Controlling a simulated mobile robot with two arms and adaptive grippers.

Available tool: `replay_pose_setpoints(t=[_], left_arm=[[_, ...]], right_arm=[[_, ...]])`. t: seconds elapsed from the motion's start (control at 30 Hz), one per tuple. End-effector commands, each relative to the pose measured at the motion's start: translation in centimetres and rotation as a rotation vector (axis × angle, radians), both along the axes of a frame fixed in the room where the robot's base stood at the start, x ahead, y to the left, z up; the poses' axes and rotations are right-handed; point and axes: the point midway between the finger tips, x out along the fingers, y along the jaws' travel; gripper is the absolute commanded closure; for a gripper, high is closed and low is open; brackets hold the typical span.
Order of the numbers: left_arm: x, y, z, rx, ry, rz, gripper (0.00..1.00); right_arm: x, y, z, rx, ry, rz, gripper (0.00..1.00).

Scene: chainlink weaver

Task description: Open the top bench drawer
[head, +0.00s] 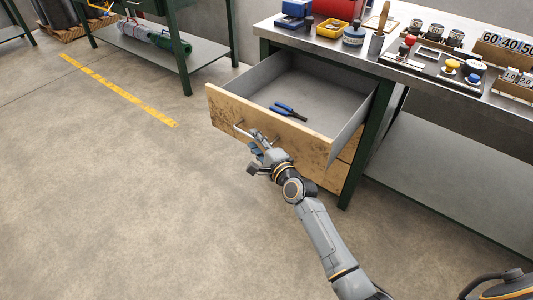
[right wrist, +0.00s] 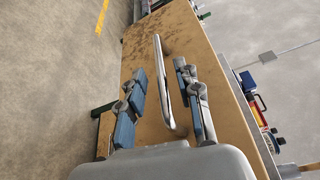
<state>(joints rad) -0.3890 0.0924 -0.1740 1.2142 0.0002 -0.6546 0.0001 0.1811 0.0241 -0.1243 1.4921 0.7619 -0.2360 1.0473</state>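The top bench drawer (head: 318,88) is pulled well out of the bench, and its grey interior shows. Its worn wooden front (head: 222,106) carries a metal bar handle (head: 240,129). Blue-handled pliers (head: 287,111) lie inside. My right gripper (head: 257,148) is at the drawer front by the handle. In the right wrist view, the handle (right wrist: 163,80) runs between the two blue-padded fingers of the gripper (right wrist: 160,72). The fingers are spread, with a clear gap on the left side; the right finger is close to the handle, and contact there is unclear. My left gripper is out of view.
A green bench leg (head: 367,150) stands right of the drawer. The concrete floor (head: 110,200) left of the drawer is clear.

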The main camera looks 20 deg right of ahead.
Motion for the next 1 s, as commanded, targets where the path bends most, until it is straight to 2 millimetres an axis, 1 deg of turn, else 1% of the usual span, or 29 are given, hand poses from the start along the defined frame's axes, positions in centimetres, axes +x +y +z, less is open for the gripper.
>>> replay_pose_setpoints(t=[0.03,0.2,0.3,0.4,0.6,1.0], left_arm=[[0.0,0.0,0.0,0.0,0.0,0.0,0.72],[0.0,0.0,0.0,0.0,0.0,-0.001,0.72],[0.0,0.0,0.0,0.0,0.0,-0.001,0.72],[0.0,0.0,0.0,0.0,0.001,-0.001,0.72],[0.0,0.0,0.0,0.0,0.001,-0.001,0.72],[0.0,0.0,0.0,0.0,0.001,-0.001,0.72]], right_arm=[[-1.2,-0.3,-0.1,0.001,0.001,0.0,0.66],[-4.7,-1.3,0.2,-0.001,0.002,0.0,0.66],[-6.3,-1.8,0.4,-0.002,0.001,0.001,0.66],[-7.4,-2.1,0.5,-0.001,0.002,0.0,0.66],[-8.1,-2.3,0.6,-0.001,0.001,0.0,0.66],[-8.1,-2.3,0.6,-0.001,0.001,0.001,0.66]])
